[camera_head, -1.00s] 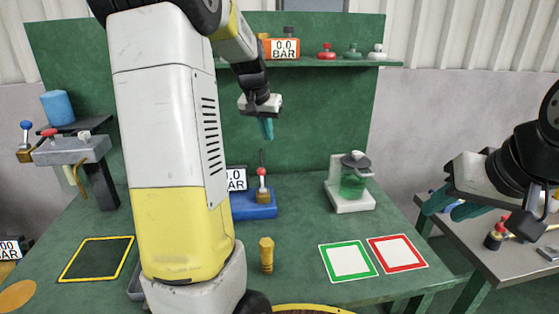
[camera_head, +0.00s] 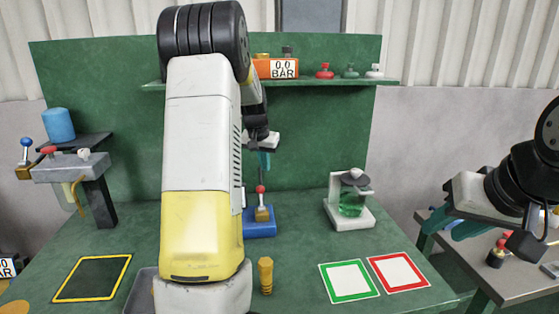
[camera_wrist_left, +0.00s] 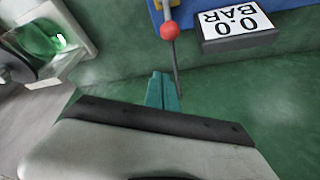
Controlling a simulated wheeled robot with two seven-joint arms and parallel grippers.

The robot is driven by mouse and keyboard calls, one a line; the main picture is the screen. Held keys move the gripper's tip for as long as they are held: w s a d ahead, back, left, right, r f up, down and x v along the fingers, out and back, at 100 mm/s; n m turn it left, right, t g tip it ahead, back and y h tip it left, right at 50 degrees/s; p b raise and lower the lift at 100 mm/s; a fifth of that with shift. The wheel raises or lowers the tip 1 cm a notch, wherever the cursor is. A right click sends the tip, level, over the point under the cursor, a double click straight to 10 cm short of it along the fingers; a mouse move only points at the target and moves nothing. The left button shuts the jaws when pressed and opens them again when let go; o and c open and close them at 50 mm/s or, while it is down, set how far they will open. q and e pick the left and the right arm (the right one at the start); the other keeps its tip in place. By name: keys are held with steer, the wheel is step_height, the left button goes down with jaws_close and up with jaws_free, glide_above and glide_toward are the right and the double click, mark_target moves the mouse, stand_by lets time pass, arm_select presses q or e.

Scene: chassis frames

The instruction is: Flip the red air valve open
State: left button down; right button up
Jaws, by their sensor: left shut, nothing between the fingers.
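The air valve has a brass body (camera_head: 262,214) and an upright lever with a red ball knob (camera_head: 260,189). It stands on a blue base (camera_head: 259,230) at the table's middle, partly hidden by my left arm. My left gripper (camera_head: 265,160) points down above the red knob, its teal fingers shut and empty. In the left wrist view the fingertips (camera_wrist_left: 162,84) are apart from the red knob (camera_wrist_left: 170,30), with a thin dark rod beside them. My right gripper (camera_head: 446,224) hangs at the right, its teal fingers apparently spread and empty.
A gauge (camera_wrist_left: 236,22) reading 0.0 BAR is beside the valve. A yellow brass piece (camera_head: 265,276) stands in front. A white stand with a green jar (camera_head: 351,204) is to the right, behind green (camera_head: 349,281) and red (camera_head: 398,272) bordered squares. A shelf (camera_head: 330,83) runs behind.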

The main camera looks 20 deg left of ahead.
mark_target(261, 195)
arm_select(q)
steer(key=f, duration=0.1)
steer(key=s+f, duration=0.1)
steer(key=f, duration=0.1)
steer(key=s+f, duration=0.1)
steer(key=f, duration=0.1)
steer(key=shift+a+f, duration=0.1)
stand_by(0.5)
